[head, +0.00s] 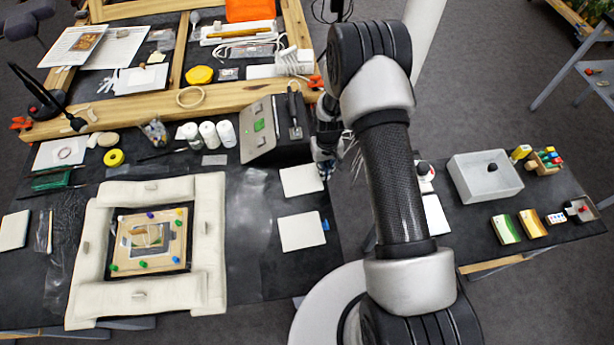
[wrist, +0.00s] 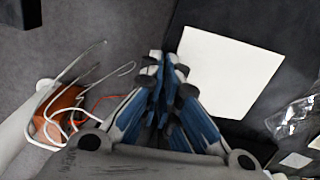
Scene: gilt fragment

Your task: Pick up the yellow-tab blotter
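Two white square blotters lie one behind the other on the dark table in the head view. The nearer one (head: 302,231) has a blue tab at its right edge. The farther one (head: 301,180) has my gripper (head: 324,167) at its right edge, and no yellow tab shows on it; that edge is partly hidden. In the wrist view a white blotter (wrist: 228,72) lies flat beside my gripper (wrist: 168,66). The fingertips are close together at the blotter's edge. Whether they touch it or pinch a tab between them is hidden.
A grey metal box (head: 276,130) stands behind the farther blotter. A padded white frame (head: 212,240) around a fragment lies to the left. A gap in the tables lies right of the blotters, then a side table with a grey tray (head: 485,178). In the wrist view, clear plastic (wrist: 291,117) lies nearby.

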